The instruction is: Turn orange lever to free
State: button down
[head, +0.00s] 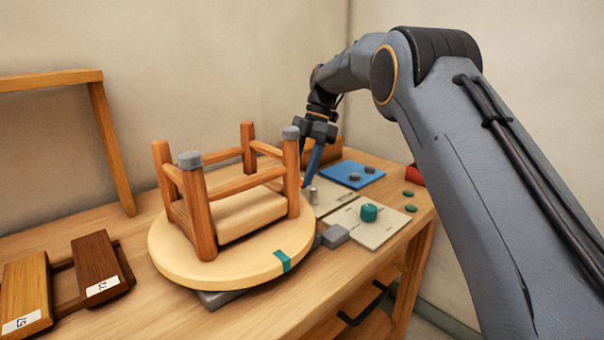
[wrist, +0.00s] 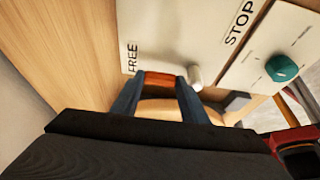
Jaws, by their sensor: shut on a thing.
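The orange lever (wrist: 160,78) is between the fingertips of my gripper (wrist: 158,82) in the wrist view, and the jaws are shut on it. It lies close to the word FREE on a pale plate (wrist: 165,30); the word STOP is on the same plate, farther right. A short metal post (wrist: 196,78) stands on the plate just right of the fingers.
A teal knob (head: 369,212) sits on a neighbouring panel. A blue mat (head: 340,172) with dark pieces lies behind. Two wooden blocks (head: 97,262) on rails are at the left.

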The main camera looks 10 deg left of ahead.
jog(key=shift+a, duration=0.1)
jog(key=c, duration=1.3)
grip_release()
jog(key=shift+c, duration=0.2)
jog(key=v, duration=0.7)
jog(key=shift+r+b, duration=0.35)
jog(key=shift+w, duration=0.1)
